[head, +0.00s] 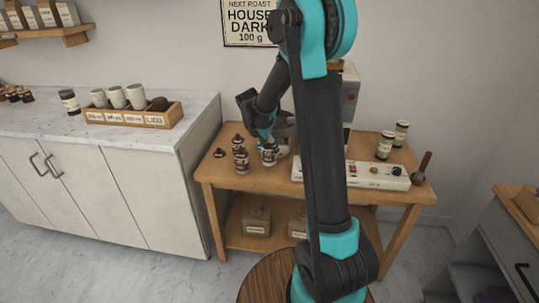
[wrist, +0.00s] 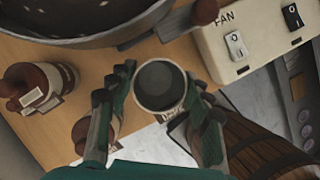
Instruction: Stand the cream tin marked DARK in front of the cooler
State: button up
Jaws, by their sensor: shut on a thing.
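My gripper (wrist: 160,105) is shut on a cream tin (wrist: 159,84), seen from above in the wrist view. The tin is open-topped with a dark grey inside, and its label is only partly readable, starting with D. In the head view the gripper (head: 268,146) and the tin (head: 268,157) are over the left part of the wooden table; I cannot tell whether the tin touches it. The cooler appears to be the large dark round pan (wrist: 105,41) just beyond the tin in the wrist view, apart from it. My arm hides much of that area in the head view.
Several brown-topped containers (head: 240,160) stand left of the gripper, one close in the wrist view (wrist: 35,86). A white FAN switch panel (head: 378,178) lies to the right. Two dark-lidded jars (head: 385,145) stand behind it. The table's front edge is close to the tin.

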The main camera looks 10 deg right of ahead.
jog(key=shift+f, duration=1.8)
jog(key=o, duration=1.4)
jog(key=shift+f, duration=0.1)
jog(key=v, duration=1.2)
jog(key=s+d+f+m+y, duration=0.1)
jog(key=s+d+f+m, duration=0.1)
jog(key=s+m, duration=0.6)
jog(key=s+d+f+m+t+y, duration=0.1)
jog(key=s+d+f+m, duration=0.2)
jog(key=s+m, duration=0.5)
jog(key=s+d+f+m+y, duration=0.1)
jog(key=s+d+f+m, duration=0.1)
jog(key=s+m, duration=0.6)
jog(key=s+f, duration=0.1)
jog(key=s, duration=0.3)
jog(key=shift+d+f+m+t+y, duration=0.25)
jog(key=shift+d+m+t+y, duration=0.05)
jog(key=shift+m+t, duration=0.1)
